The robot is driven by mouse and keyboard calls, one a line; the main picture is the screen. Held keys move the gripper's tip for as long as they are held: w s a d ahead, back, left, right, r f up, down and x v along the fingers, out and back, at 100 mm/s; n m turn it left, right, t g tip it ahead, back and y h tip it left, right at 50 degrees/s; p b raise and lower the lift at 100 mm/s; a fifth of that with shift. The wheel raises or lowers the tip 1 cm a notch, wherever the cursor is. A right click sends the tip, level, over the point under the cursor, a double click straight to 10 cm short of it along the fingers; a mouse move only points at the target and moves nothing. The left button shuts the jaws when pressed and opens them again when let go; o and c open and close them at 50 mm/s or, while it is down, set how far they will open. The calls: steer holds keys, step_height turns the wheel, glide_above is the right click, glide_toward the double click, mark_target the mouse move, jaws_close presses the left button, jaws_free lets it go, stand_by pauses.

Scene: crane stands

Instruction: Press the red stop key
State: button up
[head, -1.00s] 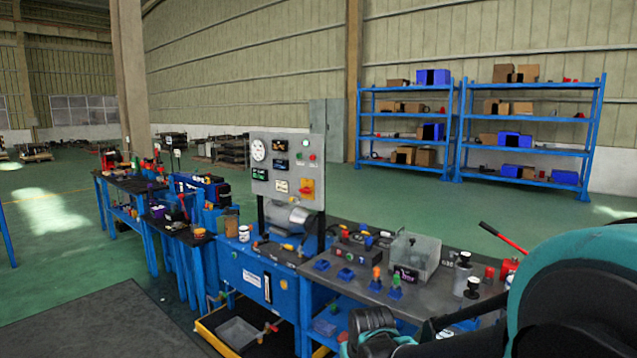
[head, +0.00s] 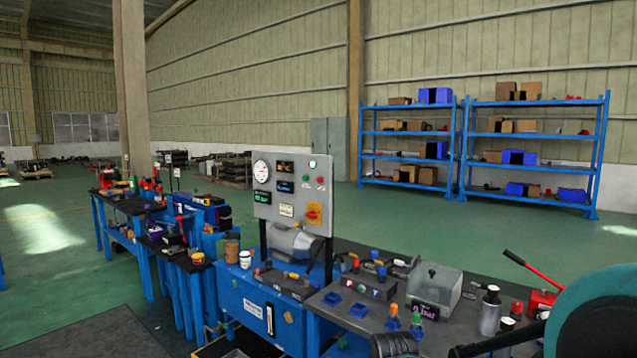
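An upright grey control panel (head: 290,192) stands on the blue bench. It bears a small green button and a small red button (head: 320,180) side by side at its upper right. Below them is a red rotary knob (head: 313,214) on a yellow plate. A low dark control box (head: 362,285) on the bench top has small green and red buttons on its front. I cannot tell which red one is the stop key, as any lettering is too small. My arm fills the lower right corner. Its gripper fingers do not show.
A clear box (head: 433,290), a grey cylinder (head: 489,316) and a red-handled lever tool (head: 540,303) stand on the bench's right part. More blue benches (head: 130,215) run back to the left. Blue shelves (head: 408,157) stand by the far wall. Green floor is open behind the benches.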

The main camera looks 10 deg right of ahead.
jaws_close()
stand_by(1.1)
